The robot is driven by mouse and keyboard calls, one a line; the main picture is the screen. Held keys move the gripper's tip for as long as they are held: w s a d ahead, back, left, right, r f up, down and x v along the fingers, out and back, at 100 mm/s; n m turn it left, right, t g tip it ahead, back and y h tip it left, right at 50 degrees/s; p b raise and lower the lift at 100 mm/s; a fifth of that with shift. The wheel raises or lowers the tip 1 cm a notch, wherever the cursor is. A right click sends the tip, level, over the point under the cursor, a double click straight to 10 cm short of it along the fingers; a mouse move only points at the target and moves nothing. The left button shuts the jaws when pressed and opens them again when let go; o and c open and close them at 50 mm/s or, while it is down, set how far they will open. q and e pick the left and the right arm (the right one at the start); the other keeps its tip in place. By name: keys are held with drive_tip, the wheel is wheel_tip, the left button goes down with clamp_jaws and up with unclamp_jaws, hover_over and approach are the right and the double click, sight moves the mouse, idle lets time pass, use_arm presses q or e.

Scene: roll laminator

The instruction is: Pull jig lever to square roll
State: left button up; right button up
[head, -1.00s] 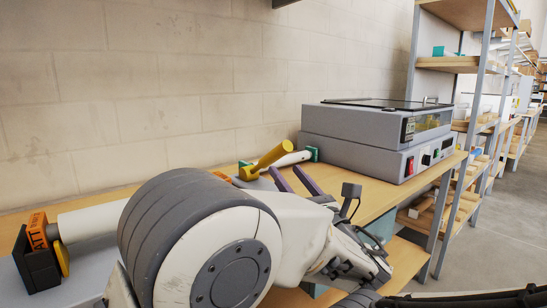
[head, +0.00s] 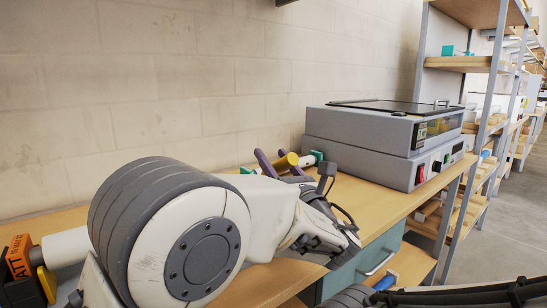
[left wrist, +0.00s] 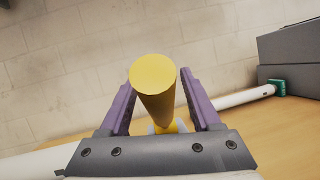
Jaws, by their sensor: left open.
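The yellow jig lever (head: 283,162) stands out from the bench near the wall, and its round end faces me in the left wrist view (left wrist: 153,78). My left gripper (head: 278,162) is open, with its purple fingers on either side of the lever. In the left wrist view the gripper (left wrist: 160,95) shows a gap between the lever and the fingers. A white roll (head: 304,162) with a green end lies behind the lever; it also shows in the left wrist view (left wrist: 247,96). The lever's base is mostly hidden. My right gripper does not show.
The grey laminator (head: 378,140) stands on the wooden bench (head: 377,194), right of the lever. Another roll (head: 66,247) with an orange label lies at the left. A shelving unit (head: 470,64) stands beyond the bench's right end.

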use_arm(q)
drive_tip(key=shift+c, duration=0.3)
clamp_jaws()
idle(1.1)
